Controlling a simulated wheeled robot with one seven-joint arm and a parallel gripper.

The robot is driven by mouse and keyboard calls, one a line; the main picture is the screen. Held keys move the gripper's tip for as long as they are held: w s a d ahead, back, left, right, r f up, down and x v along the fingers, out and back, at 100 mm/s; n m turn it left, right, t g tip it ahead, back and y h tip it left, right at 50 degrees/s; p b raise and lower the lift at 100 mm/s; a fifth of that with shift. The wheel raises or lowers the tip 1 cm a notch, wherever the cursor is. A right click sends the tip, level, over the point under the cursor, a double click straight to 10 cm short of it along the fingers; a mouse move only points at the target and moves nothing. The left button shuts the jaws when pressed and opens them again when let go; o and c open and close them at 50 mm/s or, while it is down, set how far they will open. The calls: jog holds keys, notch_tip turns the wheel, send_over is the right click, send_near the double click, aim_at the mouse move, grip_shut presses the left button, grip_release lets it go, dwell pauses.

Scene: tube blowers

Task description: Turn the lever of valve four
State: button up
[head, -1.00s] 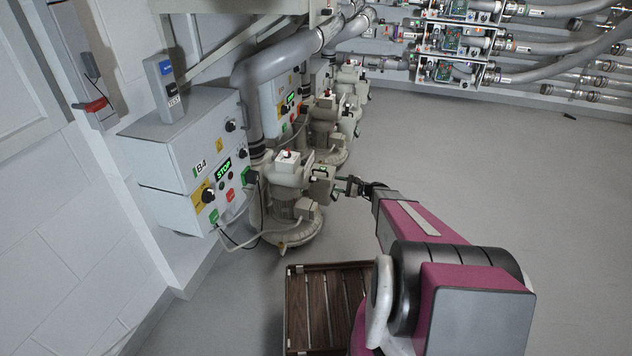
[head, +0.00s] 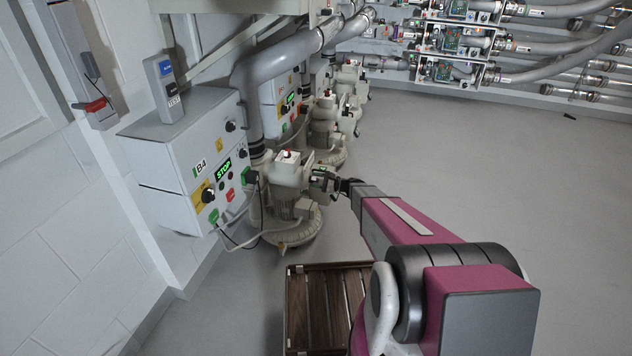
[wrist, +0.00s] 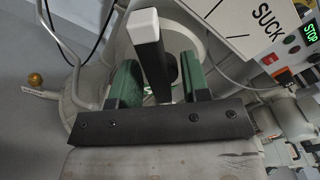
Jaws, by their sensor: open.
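The lever (wrist: 153,62) is a black bar with a white end. In the wrist view it stands between the two green fingers of my gripper (wrist: 156,78). The jaws are open, with a visible gap on each side of the lever. In the head view my gripper (head: 327,182) is at the right side of the nearest beige blower (head: 285,205), beside the box labelled B4 (head: 165,145). The lever cannot be made out there. A white plate reading SUCK (wrist: 250,25) is right of the lever in the wrist view.
A wooden slatted crate (head: 291,310) stands on the floor in front of the blower. More blowers (head: 325,125) line the wall behind. A large grey pipe (head: 270,75) rises beside the box. Open floor (head: 480,170) lies to the right.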

jog(key=c, duration=0.6)
jog(key=shift+m, duration=0.3)
jog(key=m, duration=0.3)
jog(key=shift+w+r+m, duration=0.1)
jog(key=shift+m, duration=0.3)
jog(key=m, duration=0.4)
jog(key=shift+w+d, duration=0.1)
jog(key=shift+w, duration=0.05)
jog(key=m, duration=0.5)
jog(key=shift+w+d, duration=0.1)
jog(key=shift+w, duration=0.05)
jog(key=m, duration=0.4)
jog(key=shift+w, duration=0.15)
jog(key=shift+m, duration=0.3)
